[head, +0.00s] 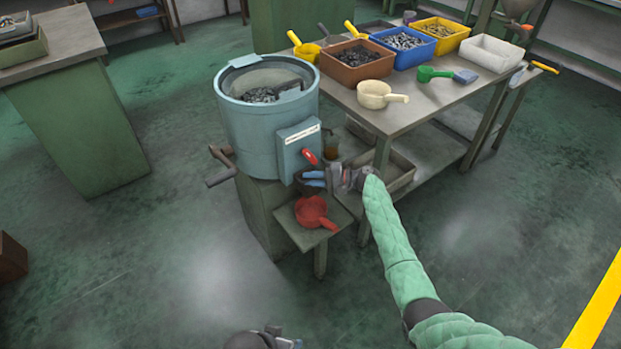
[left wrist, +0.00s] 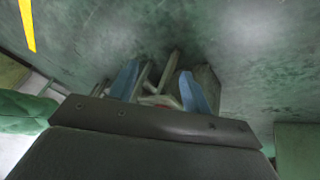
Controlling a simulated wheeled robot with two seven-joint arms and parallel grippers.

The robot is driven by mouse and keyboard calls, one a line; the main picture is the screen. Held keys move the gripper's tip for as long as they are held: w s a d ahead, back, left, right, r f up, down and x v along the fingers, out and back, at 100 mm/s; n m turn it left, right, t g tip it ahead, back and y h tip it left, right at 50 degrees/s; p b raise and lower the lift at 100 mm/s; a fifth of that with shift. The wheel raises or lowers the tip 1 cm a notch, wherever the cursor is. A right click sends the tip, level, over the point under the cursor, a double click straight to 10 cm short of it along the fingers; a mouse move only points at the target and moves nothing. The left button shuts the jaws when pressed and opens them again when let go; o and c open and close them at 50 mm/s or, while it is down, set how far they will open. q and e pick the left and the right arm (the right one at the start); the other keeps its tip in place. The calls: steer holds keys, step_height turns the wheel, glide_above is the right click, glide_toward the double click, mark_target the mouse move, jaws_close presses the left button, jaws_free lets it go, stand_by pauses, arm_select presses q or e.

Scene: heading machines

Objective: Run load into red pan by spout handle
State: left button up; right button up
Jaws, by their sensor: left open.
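The blue-grey drum machine (head: 266,130) holds a dark load of small metal parts (head: 262,95). My right gripper (head: 312,179) has blue fingers and is just below the red handle and above the pan, beside a dark spout-like part. Its grip is too small to tell. My left gripper (left wrist: 160,88) is open and empty; only part of that hand shows at the head view's bottom edge.
A workbench (head: 420,108) on the right carries brown, blue, yellow and white bins, a cream scoop (head: 380,95) and a green scoop (head: 435,74). A crank (head: 220,168) juts from the drum's left side. The floor in front is clear.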

arm_select(q)
steer(key=shift+s+r, duration=0.1)
steer(key=shift+r, duration=0.1)
arm_select(e)
steer(key=shift+a, duration=0.25)
jaws_close()
steer(key=shift+s+d, duration=0.25)
steer(key=shift+s, duration=0.1)
steer(key=shift+s+d+p, duration=0.5)
steer(key=shift+s+d, duration=0.3)
steer(key=shift+s, duration=0.35)
jaws_free()
arm_select(q)
steer(key=r, duration=0.1)
steer(key=a+r, duration=0.1)
steer(key=r, duration=0.1)
steer(key=shift+s, duration=0.2)
steer(key=shift+f+g, duration=0.1)
steer(key=shift+g, duration=0.2)
arm_select(e)
steer(key=shift+d, duration=0.15)
